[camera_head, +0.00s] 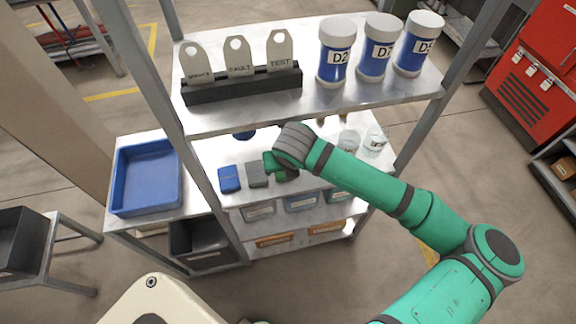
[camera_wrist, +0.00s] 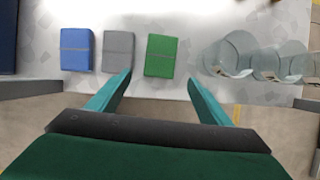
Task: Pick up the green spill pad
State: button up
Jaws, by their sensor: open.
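The green spill pad (camera_wrist: 160,56) lies flat on the middle shelf, at the right end of a row with a grey pad (camera_wrist: 118,52) and a blue pad (camera_wrist: 77,50). My gripper (camera_wrist: 159,78) is open and empty. In the wrist view its two fingers are spread wider than the green pad, with the pad just beyond the tips and roughly centred between them. In the head view the blue pad (camera_head: 229,179) and grey pad (camera_head: 257,174) show left of my wrist.
Clear glass jars (camera_wrist: 238,55) stand right of the green pad. The upper shelf (camera_head: 215,122), bearing a tag rack (camera_head: 243,84) and blue-white canisters (camera_head: 336,52), is above. A shelf post (camera_head: 165,95) stands left. A blue tray (camera_head: 147,178) is farther left.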

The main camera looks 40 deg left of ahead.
jog(key=shift+x, duration=3.6)
jog(key=c, duration=1.1)
jog(key=shift+w, duration=0.15)
